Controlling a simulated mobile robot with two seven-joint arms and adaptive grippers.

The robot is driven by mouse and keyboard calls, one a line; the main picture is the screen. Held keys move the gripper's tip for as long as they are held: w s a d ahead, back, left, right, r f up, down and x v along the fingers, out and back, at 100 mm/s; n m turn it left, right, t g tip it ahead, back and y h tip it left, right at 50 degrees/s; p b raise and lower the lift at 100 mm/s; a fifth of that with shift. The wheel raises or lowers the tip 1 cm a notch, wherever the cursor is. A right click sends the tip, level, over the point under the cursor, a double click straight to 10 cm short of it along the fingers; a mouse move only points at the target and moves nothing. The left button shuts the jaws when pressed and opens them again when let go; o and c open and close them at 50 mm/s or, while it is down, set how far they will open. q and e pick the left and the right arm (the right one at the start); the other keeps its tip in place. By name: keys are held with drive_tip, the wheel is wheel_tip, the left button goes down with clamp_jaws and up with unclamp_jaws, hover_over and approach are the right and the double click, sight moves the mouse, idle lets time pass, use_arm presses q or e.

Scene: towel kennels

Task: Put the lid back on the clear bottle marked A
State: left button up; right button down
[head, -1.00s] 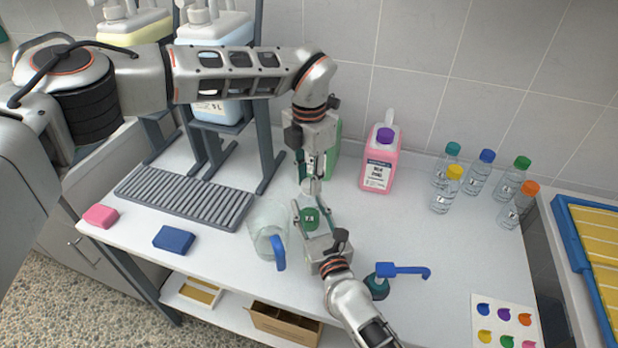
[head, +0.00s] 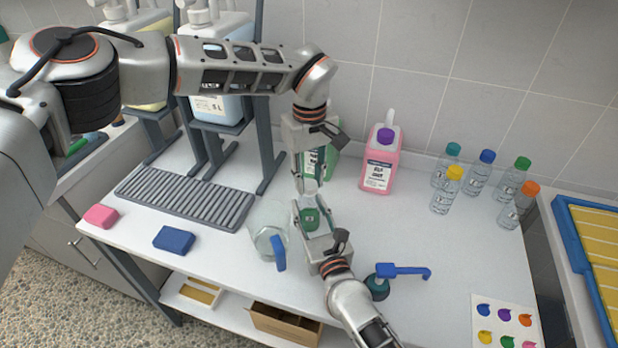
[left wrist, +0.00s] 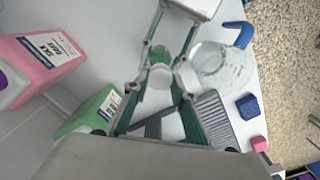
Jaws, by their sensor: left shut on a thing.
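My left gripper (head: 310,187) points down, shut on a small whitish round lid (left wrist: 160,76). Right below it, my right gripper (head: 310,212) reaches up from the front and is closed around a small bottle with a green body or label (head: 310,219). The green also shows in the left wrist view (left wrist: 160,54), just past the lid. The lid is close above the bottle; I cannot tell if they touch. The bottle's mark is too small to read for certain. The fingers partly hide both.
A clear jug (head: 268,238) with a blue handle stands just left of the grippers. A pink bottle (head: 378,165) and a green container (head: 322,160) stand behind. Several capped clear bottles (head: 443,192) are at right.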

use_arm(q)
drive_tip(key=m, duration=0.5)
drive_tip(key=shift+d, duration=0.1)
drive_tip(key=m, duration=0.4)
drive_tip(key=o, duration=0.7)
drive_tip(key=shift+c, duration=0.2)
drive_tip(key=shift+r, duration=0.1)
drive_tip(key=shift+r, duration=2.15)
drive_tip(key=shift+c, duration=0.4)
